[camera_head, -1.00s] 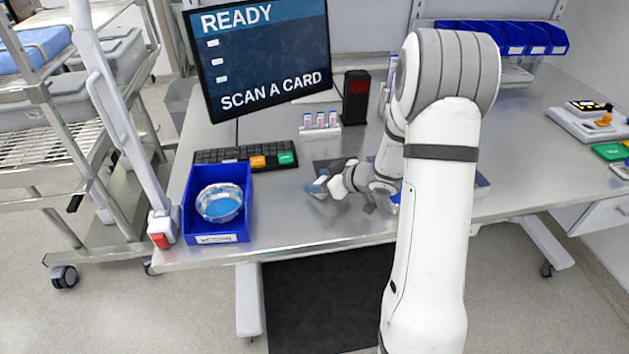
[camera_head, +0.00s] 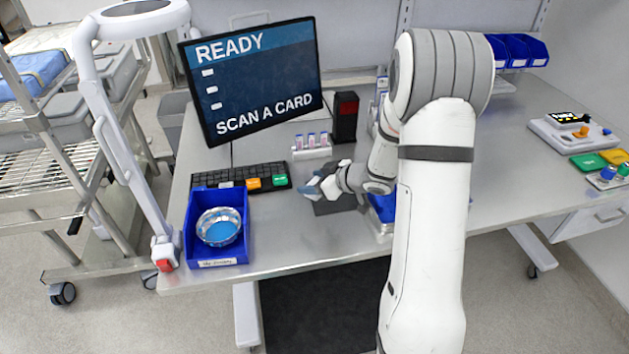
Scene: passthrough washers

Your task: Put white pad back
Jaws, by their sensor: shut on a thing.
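My gripper (camera_head: 314,188) is above the metal table, behind the bent arm, pointing left and down. It is shut on a small pale thing at its blue-grey tips. The thing is too small and too covered by the fingers to tell whether it is the white pad. A dark flat mat (camera_head: 334,206) lies on the table just below the gripper. I cannot tell whether the gripper touches it. No other white pad can be made out; my arm hides part of the table to the right.
A blue bin (camera_head: 192,225) holding a round blue-and-silver dish (camera_head: 219,227) stands at the front left. A keyboard (camera_head: 230,178), a monitor (camera_head: 252,80), a vial rack (camera_head: 311,150) and a dark box (camera_head: 345,117) are behind. A blue object (camera_head: 384,207) is partly behind my arm.

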